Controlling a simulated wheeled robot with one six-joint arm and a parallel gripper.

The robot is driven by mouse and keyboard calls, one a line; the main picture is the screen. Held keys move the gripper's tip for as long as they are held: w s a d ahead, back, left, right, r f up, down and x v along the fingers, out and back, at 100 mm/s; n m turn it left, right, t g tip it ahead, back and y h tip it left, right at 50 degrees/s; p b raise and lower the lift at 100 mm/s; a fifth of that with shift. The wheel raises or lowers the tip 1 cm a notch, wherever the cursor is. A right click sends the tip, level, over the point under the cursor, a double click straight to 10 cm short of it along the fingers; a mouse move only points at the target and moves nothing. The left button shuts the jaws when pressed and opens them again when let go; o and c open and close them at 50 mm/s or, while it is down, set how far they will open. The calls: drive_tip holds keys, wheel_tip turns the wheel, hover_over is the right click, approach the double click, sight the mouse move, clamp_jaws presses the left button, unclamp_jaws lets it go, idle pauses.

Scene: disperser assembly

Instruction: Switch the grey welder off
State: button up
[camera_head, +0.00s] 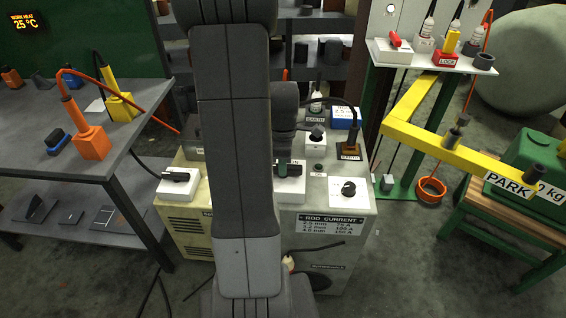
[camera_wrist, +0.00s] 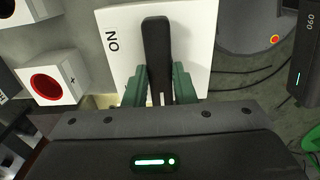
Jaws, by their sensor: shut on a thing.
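The grey welder (camera_head: 352,225) stands in the middle of the head view, partly hidden behind my arm. Its white switch box (camera_head: 290,190) is on the top near the left edge. In the wrist view the white switch face (camera_wrist: 195,30) carries an ON label (camera_wrist: 112,40) to the left of a black handle (camera_wrist: 157,45). My gripper (camera_wrist: 160,95) has its green fingers on both sides of this handle and is shut on it. In the head view my gripper (camera_head: 289,168) is at the switch box. Any OFF label is hidden or out of view.
A cream welder (camera_head: 187,222) with its own black-handled switch (camera_head: 175,181) stands close on the left. A white knob box (camera_head: 348,190) and a blue box (camera_head: 345,117) sit on the grey welder. A red socket (camera_wrist: 46,86) is beside the switch. A yellow beam (camera_head: 440,145) is right.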

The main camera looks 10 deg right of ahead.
idle(0.3)
drive_tip(key=o, duration=1)
wheel_tip(320, 180, up, 14)
drive_tip(key=shift+f+p, duration=0.1)
drive_tip(key=shift+p, duration=0.35)
wheel_tip(320, 180, down, 14)
drive_tip(key=shift+r+b, duration=0.1)
drive_tip(key=shift+b, duration=0.4)
drive_tip(key=shift+r, duration=0.1)
